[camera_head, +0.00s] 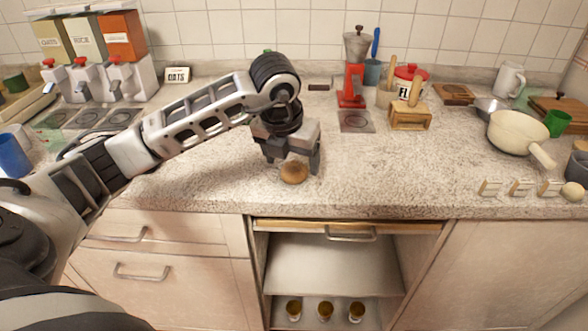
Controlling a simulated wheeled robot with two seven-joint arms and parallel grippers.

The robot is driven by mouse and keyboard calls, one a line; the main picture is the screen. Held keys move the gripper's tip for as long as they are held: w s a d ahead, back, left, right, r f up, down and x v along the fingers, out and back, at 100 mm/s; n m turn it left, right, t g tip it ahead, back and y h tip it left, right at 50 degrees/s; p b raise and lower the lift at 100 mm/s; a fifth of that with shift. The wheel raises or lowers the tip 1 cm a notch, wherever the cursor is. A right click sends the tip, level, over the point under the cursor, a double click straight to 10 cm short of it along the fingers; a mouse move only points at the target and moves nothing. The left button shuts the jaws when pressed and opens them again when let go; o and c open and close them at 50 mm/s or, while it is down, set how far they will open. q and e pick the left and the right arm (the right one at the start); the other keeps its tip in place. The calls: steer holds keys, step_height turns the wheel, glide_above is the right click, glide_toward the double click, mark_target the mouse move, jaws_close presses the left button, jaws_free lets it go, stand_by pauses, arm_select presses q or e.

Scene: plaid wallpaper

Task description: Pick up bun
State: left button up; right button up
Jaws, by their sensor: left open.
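A small round brown bun (294,173) sits on the speckled countertop near its front edge, at the middle of the head view. My left gripper (294,165) is above and around it, pointing down, with its fingers apart. One finger shows at the right of the bun and one at its upper left. I cannot tell whether either finger touches the bun. My right gripper is not in view.
A red grinder (352,88), a wooden block (409,116) and a cream pot (515,133) stand to the right. Dispensers (132,78) stand at the back left. Below, an open cabinet (330,270) holds several small cups.

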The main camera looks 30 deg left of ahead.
mark_target(293, 166)
arm_select(q)
steer(key=shift+x, duration=1.55)
steer(key=shift+r, duration=0.1)
steer(key=c, duration=1.1)
steer(key=shift+w+r, duration=0.1)
steer(key=shift+r, duration=0.05)
